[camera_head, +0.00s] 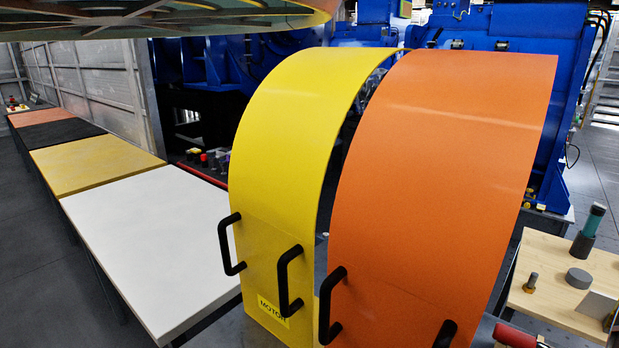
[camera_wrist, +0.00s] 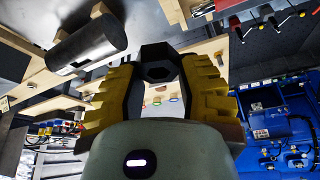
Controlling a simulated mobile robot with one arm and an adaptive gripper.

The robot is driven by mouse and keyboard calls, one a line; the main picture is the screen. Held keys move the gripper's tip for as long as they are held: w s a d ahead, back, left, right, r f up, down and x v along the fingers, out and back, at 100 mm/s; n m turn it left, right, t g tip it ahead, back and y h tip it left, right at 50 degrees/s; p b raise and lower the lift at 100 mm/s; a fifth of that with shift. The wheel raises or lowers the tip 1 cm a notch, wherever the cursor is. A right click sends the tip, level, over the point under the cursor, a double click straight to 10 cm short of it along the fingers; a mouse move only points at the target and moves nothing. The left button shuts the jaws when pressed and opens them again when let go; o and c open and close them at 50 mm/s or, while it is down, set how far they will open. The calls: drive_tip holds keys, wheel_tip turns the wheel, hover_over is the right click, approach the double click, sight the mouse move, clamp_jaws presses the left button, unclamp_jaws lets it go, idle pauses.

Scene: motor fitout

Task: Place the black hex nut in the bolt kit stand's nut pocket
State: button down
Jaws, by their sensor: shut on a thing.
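In the wrist view, my gripper (camera_wrist: 160,78) is shut on the black hex nut (camera_wrist: 158,52). The nut and gripper are not visible in the head view. I cannot clearly make out the bolt kit stand or its nut pocket in either view. In the head view, a wooden table (camera_head: 548,309) at the right edge carries an upright bolt-like piece (camera_head: 530,284), a dark round piece (camera_head: 578,278) and a teal-topped cylinder on a dark base (camera_head: 593,222).
Yellow (camera_head: 279,130) and orange (camera_head: 450,130) curved covers with black handles fill the middle of the head view. White (camera_head: 155,245) and yellow (camera_head: 90,160) tables line the left. In the wrist view, a dark-ended grey cylinder (camera_wrist: 92,42) shows left of the nut.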

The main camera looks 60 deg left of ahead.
wheel_tip(320, 180, up, 38)
drive_tip(key=p, duration=3.7)
drive_tip(key=shift+a+f, duration=0.1)
